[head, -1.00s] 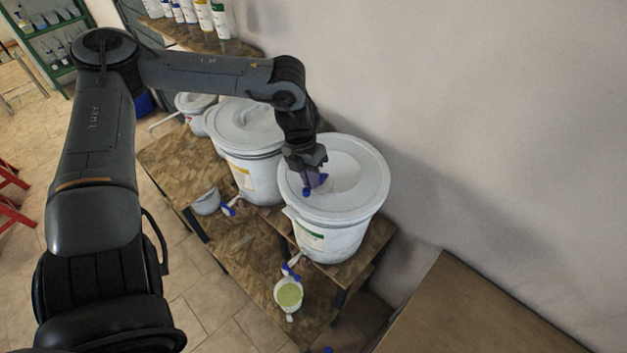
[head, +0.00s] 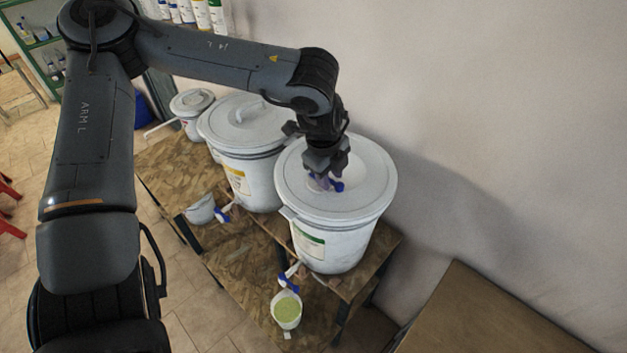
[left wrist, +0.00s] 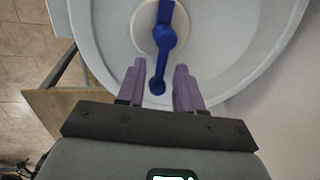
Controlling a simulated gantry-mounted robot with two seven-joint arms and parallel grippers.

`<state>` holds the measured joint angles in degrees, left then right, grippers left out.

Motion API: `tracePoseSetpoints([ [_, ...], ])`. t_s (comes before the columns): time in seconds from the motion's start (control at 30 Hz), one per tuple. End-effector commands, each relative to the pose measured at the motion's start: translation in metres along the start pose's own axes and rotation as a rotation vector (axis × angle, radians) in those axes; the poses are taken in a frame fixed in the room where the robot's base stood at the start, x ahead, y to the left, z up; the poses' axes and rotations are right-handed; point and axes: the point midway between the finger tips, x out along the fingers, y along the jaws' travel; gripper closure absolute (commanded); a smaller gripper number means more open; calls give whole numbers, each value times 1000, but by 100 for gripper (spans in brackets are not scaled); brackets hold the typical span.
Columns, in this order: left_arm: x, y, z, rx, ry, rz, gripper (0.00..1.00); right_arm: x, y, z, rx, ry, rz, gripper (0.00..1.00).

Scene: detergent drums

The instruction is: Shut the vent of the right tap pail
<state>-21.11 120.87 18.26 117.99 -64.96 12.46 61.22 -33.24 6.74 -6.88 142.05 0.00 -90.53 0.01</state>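The right tap pail (head: 335,235) is a white drum with a lid and a green label, on a wooden stand. Its blue vent (left wrist: 166,40) sits on a pale round boss in the lid; in the left wrist view a long lever points down the picture from its hub. My left gripper (left wrist: 161,78) is open, with purple fingers on either side of the lever's end and a gap to each. In the head view the left gripper (head: 325,180) is over the lid and partly hides the vent (head: 338,187). My right gripper is not in view.
Another white tap pail (head: 250,170) with a yellow label stands to the left, and a smaller one (head: 190,108) beyond. A jug of green liquid (head: 287,310) is under the right pail's blue tap (head: 289,279). The wall is close on the right.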

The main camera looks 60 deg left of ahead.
Motion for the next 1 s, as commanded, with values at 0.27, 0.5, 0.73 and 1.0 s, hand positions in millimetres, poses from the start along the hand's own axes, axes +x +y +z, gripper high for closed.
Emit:
tracePoseSetpoints([
  [0.27,0,0,0,2,1,1,58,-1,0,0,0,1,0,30],
  [0.5,1,-2,0,2,1,1,58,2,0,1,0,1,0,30],
  [0.73,1,-4,-1,2,2,1,58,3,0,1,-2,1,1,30],
  [1.0,1,-4,-1,2,2,1,37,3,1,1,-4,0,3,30],
])
